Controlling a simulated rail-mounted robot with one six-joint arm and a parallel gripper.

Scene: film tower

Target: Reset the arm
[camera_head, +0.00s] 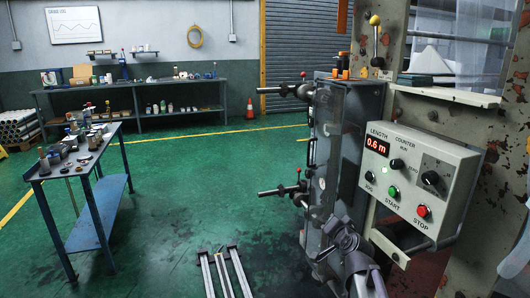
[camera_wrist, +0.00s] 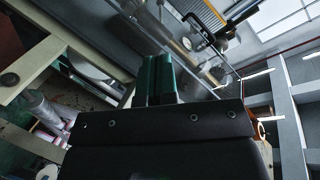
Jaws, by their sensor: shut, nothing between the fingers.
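My gripper (camera_wrist: 160,80) shows in the wrist view as two green fingers side by side above a dark mounting plate. The fingers are shut and nothing is between them. The view past them is tilted, with a clear panel, a gauge and metal framing beyond. In the head view, dark jointed metal parts stand at the bottom right of centre, in front of the machine; they look like my arm, but I cannot make out the fingers there.
A control box (camera_head: 413,178) reading 0.6 m, with green and red buttons, is on the machine at right. A clear-fronted cabinet (camera_head: 327,150) with protruding rods stands left of it. A cluttered blue table (camera_head: 85,215) is at left. Green floor between is mostly open.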

